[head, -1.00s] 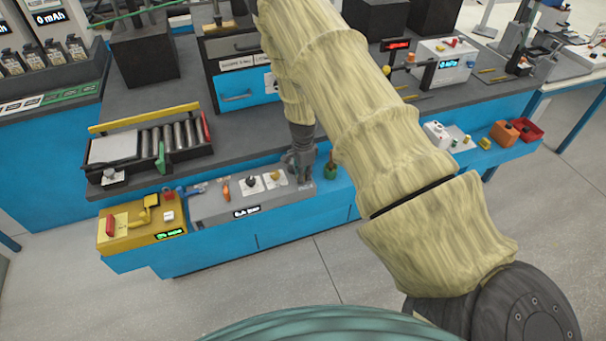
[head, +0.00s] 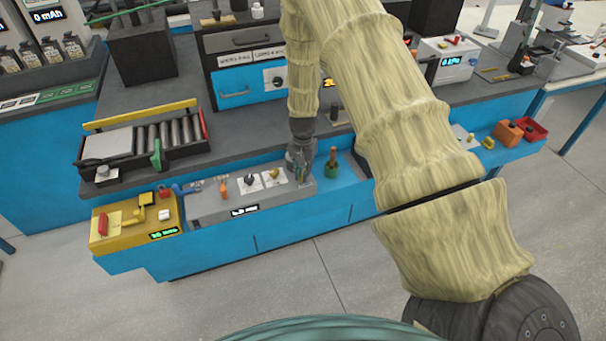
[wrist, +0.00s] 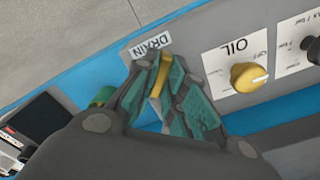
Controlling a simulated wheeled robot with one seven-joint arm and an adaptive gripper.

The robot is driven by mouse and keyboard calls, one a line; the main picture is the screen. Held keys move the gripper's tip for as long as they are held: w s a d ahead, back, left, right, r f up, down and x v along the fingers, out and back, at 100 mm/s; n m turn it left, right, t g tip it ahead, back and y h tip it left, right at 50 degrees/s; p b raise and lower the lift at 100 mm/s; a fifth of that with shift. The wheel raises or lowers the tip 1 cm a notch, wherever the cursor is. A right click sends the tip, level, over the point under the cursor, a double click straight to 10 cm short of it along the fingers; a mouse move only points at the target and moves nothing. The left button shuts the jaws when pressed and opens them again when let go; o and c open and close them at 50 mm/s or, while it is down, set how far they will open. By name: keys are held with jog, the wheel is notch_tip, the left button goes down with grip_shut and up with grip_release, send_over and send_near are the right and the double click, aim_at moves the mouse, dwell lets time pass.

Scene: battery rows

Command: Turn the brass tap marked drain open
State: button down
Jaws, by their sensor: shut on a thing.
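The brass tap (wrist: 165,69) marked DRAIN shows between my fingers in the wrist view, beside its white DRAIN label (wrist: 146,45). My gripper (wrist: 160,80) is shut on the tap's handle, with teal finger pads on both sides of it. In the head view my gripper (head: 299,165) is at the right end of the grey panel (head: 215,203) and hides the tap there. How far the tap is turned I cannot tell.
A brass OIL knob (wrist: 248,77) on a white plate is close beside my gripper, with a black knob (wrist: 312,46) beyond it. A green pot (head: 332,169) with a brown handle stands just right of my gripper. A yellow box (head: 132,225) is at the left.

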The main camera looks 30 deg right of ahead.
jog(key=n+b, duration=0.1)
jog(key=n, duration=0.3)
jog(key=shift+n, duration=0.3)
jog(key=shift+n+b, duration=0.45)
jog(key=shift+n, duration=1.35)
jog(key=c, duration=1.8)
grip_release()
jog(key=shift+o, duration=0.2)
jog(key=shift+r, duration=0.15)
notch_tip(320, 180, up, 12)
jog(key=shift+d, duration=0.1)
